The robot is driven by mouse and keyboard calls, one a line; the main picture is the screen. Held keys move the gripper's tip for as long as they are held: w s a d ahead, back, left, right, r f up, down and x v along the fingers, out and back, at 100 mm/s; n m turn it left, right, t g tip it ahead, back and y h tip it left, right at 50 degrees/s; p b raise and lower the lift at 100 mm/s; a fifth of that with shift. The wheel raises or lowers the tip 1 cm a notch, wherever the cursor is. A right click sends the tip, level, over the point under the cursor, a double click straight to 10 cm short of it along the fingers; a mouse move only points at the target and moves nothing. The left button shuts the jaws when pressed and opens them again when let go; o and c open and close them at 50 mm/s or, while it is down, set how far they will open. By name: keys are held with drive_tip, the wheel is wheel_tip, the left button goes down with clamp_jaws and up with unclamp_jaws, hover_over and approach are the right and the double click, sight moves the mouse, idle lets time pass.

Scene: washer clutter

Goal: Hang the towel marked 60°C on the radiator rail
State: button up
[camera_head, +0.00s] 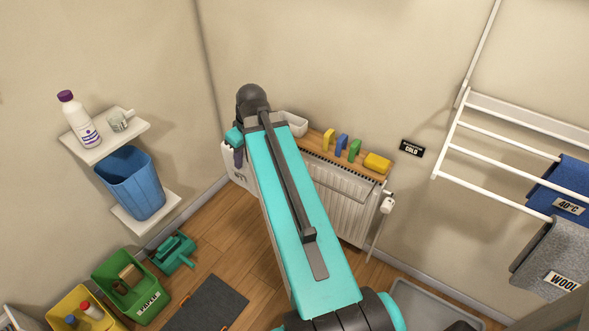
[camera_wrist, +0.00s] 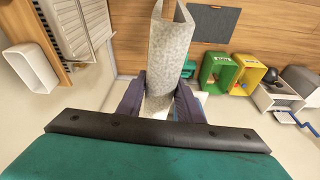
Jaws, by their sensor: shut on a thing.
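In the wrist view, my gripper (camera_wrist: 160,98) is shut on a pale grey speckled towel (camera_wrist: 168,50), folded over in a U shape. No 60°C mark shows on the towel's visible face. In the head view, the dark jaws of my gripper (camera_head: 238,158) are small at the far end of my arm, by the left end of the white radiator (camera_head: 338,205). The radiator also shows at upper left in the wrist view (camera_wrist: 82,30).
The right drying rack (camera_head: 497,157) holds blue 40°C (camera_head: 565,190) and grey WOOL (camera_head: 556,262) towels.

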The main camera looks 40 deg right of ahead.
drive_tip(key=s+d+f+b, duration=0.1)
drive_tip(key=s+d+f, duration=0.2)
drive_tip(key=d, duration=0.4)
drive_tip(key=s+d+f+n+b, duration=0.1)
drive_tip(key=s+d+f, duration=0.3)
drive_tip(key=d, duration=0.3)
drive_tip(key=shift+s, duration=0.75)
drive_tip(key=shift+a+f, duration=0.1)
